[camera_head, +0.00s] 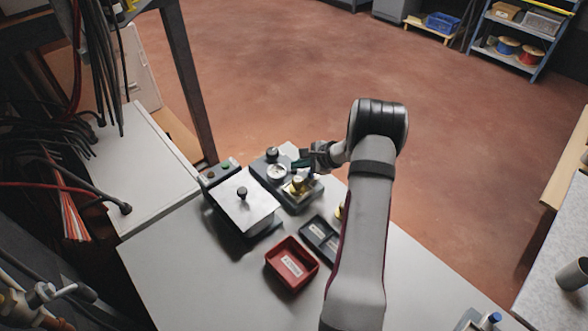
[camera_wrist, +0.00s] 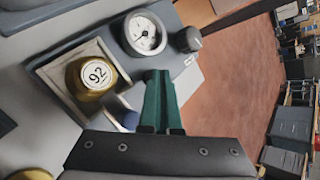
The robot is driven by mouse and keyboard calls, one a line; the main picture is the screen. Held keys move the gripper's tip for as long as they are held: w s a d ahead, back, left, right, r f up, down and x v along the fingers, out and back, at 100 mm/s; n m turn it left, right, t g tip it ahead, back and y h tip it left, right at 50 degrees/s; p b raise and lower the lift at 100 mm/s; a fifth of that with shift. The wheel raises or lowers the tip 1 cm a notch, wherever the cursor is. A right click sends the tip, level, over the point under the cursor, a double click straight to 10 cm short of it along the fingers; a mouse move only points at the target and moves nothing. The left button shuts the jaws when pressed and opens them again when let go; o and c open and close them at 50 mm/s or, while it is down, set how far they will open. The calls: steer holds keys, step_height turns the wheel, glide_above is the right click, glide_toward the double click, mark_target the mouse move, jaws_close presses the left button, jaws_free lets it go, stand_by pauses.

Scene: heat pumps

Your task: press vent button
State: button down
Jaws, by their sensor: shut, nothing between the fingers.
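The grey gauge unit (camera_head: 288,200) stands on the bench with a round white dial (camera_head: 277,171), a black knob (camera_head: 272,153) and a brass weight (camera_head: 298,184). In the wrist view the weight (camera_wrist: 91,76), marked 92, sits on a square pad beside the dial (camera_wrist: 145,33). A blue button-like part (camera_wrist: 131,120) shows just left of my fingers, partly hidden; I cannot read a vent label. My gripper (camera_head: 302,162) has green fingers (camera_wrist: 158,78), shut and empty, above the unit's right side. I cannot tell whether they touch anything.
A lidded press-like box (camera_head: 240,210) with a black knob stands left of the unit, with a green button (camera_head: 225,164) behind. A red tray (camera_head: 291,265) and a dark divided tray (camera_head: 320,240) lie in front. The bench's front left (camera_head: 175,280) is clear.

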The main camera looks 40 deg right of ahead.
mark_target(298, 173)
steer(key=shift+r, duration=0.75)
steer(key=shift+r, duration=2.5)
